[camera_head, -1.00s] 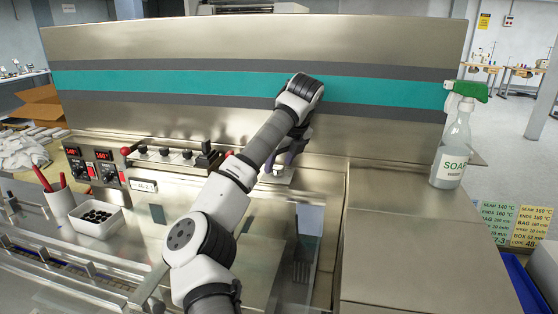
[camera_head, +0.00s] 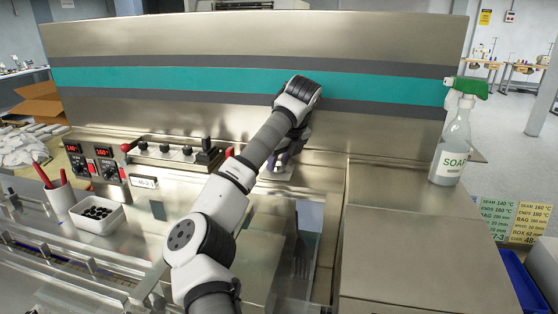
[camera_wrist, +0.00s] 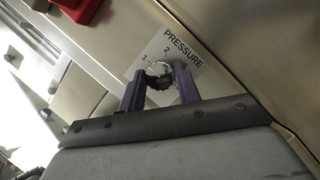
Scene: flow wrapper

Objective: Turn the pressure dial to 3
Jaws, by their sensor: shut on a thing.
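The pressure dial (camera_wrist: 159,69) is a small dark knob with a pale, shiny face on a white plate (camera_wrist: 180,47) printed PRESSURE. The numbers 1 and 2 show on the plate. Which number the dial points to cannot be told. In the head view my gripper (camera_head: 283,160) is low against the machine's front, and my wrist hides the dial.
A control panel with red displays (camera_head: 102,152) and a row of black knobs (camera_head: 165,149) lies left. A white bin of dark pieces (camera_head: 97,216) and a cup of red pens (camera_head: 60,197) stand nearby. A soap spray bottle (camera_head: 452,150) stands right on a bare metal top (camera_head: 410,230).

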